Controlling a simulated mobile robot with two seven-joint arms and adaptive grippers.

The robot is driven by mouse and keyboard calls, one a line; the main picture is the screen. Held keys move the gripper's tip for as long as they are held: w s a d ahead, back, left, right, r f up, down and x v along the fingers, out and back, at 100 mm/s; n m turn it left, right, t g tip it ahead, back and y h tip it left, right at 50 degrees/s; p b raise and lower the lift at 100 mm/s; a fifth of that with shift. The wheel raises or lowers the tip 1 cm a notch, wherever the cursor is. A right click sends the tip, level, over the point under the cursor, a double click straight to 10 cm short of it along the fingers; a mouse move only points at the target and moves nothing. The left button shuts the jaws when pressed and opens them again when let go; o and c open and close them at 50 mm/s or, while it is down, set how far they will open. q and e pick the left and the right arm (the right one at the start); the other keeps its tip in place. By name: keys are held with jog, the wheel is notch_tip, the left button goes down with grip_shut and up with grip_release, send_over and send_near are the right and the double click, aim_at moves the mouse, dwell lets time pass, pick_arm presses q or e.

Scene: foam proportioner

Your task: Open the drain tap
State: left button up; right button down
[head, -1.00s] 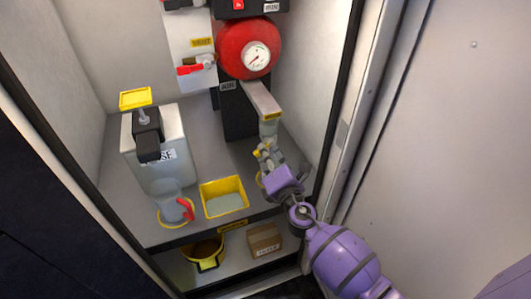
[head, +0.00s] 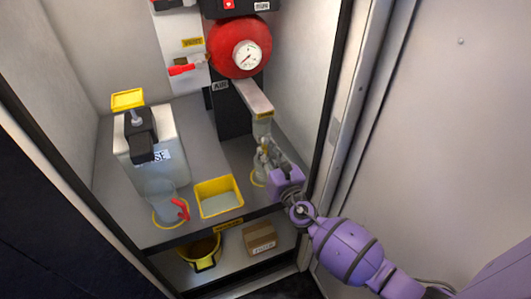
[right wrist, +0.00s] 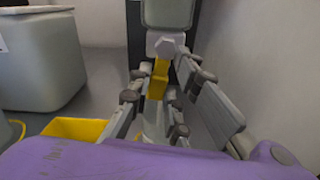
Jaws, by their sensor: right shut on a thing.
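The drain tap (right wrist: 158,80) shows in the right wrist view as a yellow lever hanging below a grey hexagonal fitting under a grey-green bowl (right wrist: 167,12). My right gripper (right wrist: 153,92) has its fingers on either side of the lever and is shut on it. In the head view my right gripper (head: 264,157) is just below the bowl (head: 262,127), and its fingers mostly hide the tap. My left gripper is not in view.
A red round housing with a gauge (head: 239,48) is above. A white tank (head: 155,160), a clear jug with a red handle (head: 168,204) and a yellow tray (head: 219,197) stand on the shelf. A yellow bucket (head: 203,253) and a cardboard box (head: 260,239) are below. The cabinet's right wall is close.

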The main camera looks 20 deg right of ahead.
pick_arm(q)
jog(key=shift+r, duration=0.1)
pick_arm(e)
jog(key=shift+r+n, duration=0.1)
jog(key=shift+n, duration=0.5)
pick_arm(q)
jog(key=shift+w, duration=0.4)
pick_arm(e)
jog(key=shift+d, duration=0.1)
jog(key=c, duration=1.6)
grip_release()
jog(key=shift+c, duration=0.2)
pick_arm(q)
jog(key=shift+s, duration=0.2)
pick_arm(e)
jog(key=s, duration=0.7)
jog(key=shift+s, duration=0.25)
jog(key=shift+d, duration=0.1)
